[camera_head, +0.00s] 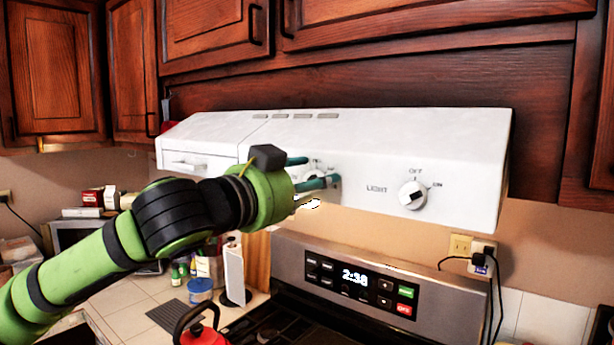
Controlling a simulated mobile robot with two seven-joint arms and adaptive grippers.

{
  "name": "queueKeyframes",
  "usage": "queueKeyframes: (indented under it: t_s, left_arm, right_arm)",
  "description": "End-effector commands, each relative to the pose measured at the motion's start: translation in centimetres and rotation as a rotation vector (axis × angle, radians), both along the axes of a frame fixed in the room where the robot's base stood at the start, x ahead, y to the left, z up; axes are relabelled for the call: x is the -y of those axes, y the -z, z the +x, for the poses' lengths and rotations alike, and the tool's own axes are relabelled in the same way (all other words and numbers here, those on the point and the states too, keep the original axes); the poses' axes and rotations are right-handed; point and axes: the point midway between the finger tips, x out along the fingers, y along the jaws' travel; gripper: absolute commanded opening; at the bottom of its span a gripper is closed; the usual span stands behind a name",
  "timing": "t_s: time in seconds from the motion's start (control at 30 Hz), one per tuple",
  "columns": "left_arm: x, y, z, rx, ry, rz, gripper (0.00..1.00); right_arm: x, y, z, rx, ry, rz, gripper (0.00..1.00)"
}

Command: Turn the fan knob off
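The fan knob (314,174) is on the sloped front of the white range hood (380,140). It is largely hidden behind my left gripper, so its setting cannot be read. My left gripper (312,172) comes in from the left at the hood front. Its two teal fingers are apart, one above and one below the knob; whether they touch it cannot be told. My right gripper is not in view.
The light knob (413,195), marked OFF and ON, is right of the fan knob. Below are a stove control panel (375,284) and a red kettle (203,335). Wooden cabinets (215,30) hang above. A paper towel roll (234,275) stands on the counter.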

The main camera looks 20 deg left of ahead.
Motion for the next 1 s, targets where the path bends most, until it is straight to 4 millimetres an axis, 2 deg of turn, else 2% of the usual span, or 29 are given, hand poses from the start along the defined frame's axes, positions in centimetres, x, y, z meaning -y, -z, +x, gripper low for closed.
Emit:
queueKeyframes:
  t_s: [0.13,0.17,0.2,0.27,0.3,0.67,1.0]
  left_arm:
    - [0.0,0.1,0.0,-0.001,0.001,0.000,0.57]
    - [0.0,0.1,0.0,-0.001,0.001,0.000,0.49]
    - [0.0,0.1,0.0,-0.001,0.000,0.000,0.33]
    - [0.0,0.1,0.0,-0.001,0.000,0.000,0.09]
    - [0.0,0.0,0.0,0.000,0.000,0.000,0.02]
    - [0.0,-0.1,-0.1,-0.005,0.002,-0.027,0.02]
    - [0.0,-0.1,0.0,-0.070,0.005,-0.220,0.02]
  right_arm:
    - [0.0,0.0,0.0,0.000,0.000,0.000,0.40]
    - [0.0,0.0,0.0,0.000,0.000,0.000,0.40]
    - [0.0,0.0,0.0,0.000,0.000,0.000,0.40]
    - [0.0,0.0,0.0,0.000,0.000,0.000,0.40]
    - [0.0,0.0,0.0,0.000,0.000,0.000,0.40]
    - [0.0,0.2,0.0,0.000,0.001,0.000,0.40]
    - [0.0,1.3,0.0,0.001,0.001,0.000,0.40]
